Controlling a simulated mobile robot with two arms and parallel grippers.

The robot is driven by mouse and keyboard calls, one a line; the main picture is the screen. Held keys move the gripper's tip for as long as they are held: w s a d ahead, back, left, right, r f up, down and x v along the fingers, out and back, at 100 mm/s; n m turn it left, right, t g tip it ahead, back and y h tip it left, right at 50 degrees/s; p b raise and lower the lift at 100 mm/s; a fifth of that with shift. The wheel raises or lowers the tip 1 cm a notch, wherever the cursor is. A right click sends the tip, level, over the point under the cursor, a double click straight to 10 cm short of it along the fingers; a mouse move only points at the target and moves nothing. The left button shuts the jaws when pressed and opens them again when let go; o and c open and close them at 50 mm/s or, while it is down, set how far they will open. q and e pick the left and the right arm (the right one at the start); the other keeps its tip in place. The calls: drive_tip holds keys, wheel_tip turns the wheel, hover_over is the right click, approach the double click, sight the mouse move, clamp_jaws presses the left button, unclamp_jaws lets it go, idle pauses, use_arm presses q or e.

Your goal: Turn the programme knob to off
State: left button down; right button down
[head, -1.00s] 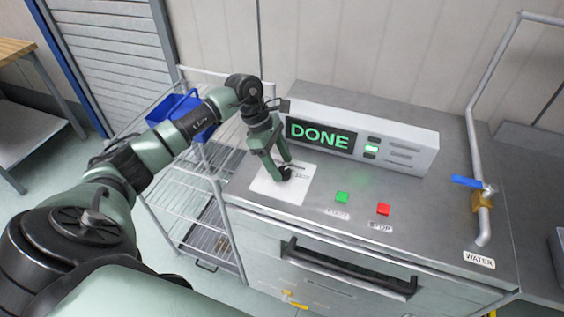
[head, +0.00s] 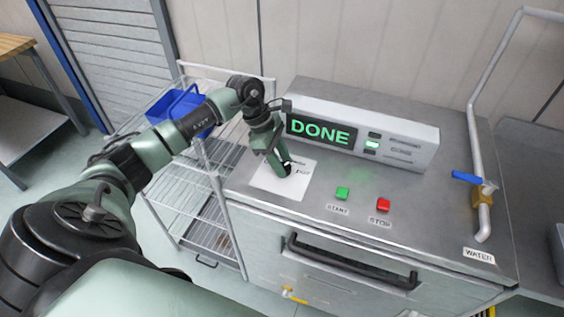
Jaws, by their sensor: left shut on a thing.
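The programme knob (head: 287,169) is a small black knob on a white label plate (head: 266,183) at the left of the machine's top. My left gripper (head: 284,167) points down at the plate and is shut on the knob, hiding most of it. Small print shows on the plate to the right of the knob, too small to read surely. The machine's display (head: 321,133) reads DONE in green. My right gripper is not in view.
A green START button (head: 342,193) and a red STOP button (head: 383,205) sit right of the plate. A pipe with a blue valve handle (head: 467,177) stands at the right. A wire rack (head: 190,190) with a blue bin (head: 180,104) is at the left.

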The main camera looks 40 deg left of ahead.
use_arm(q)
drive_tip(key=n+t+b, duration=0.1)
drive_tip(key=n, duration=0.1)
drive_tip(key=n+b, duration=0.2)
drive_tip(key=shift+s+f+n+t+y, duration=0.1)
drive_tip(key=shift+f+n+t+y, duration=0.05)
drive_tip(key=shift+n+t+y, duration=0.25)
drive_tip(key=n+t+y+b, duration=0.1)
drive_tip(key=n+b, duration=0.2)
drive_tip(key=n, duration=0.1)
drive_tip(key=shift+d, duration=0.15)
drive_tip(key=n+y+b, duration=0.1)
drive_tip(key=n, duration=0.1)
drive_tip(key=n+y+b, duration=0.1)
drive_tip(key=n+b, duration=0.1)
drive_tip(key=shift+d+n+t, duration=0.15)
drive_tip(key=shift+n+t, duration=0.15)
drive_tip(key=shift+n, duration=0.1)
drive_tip(key=shift+r+n+y+b, duration=0.2)
drive_tip(key=shift+n+y+b, duration=0.65)
drive_tip(key=shift+n, duration=0.95)
drive_tip(key=c, duration=0.9)
unclamp_jaws()
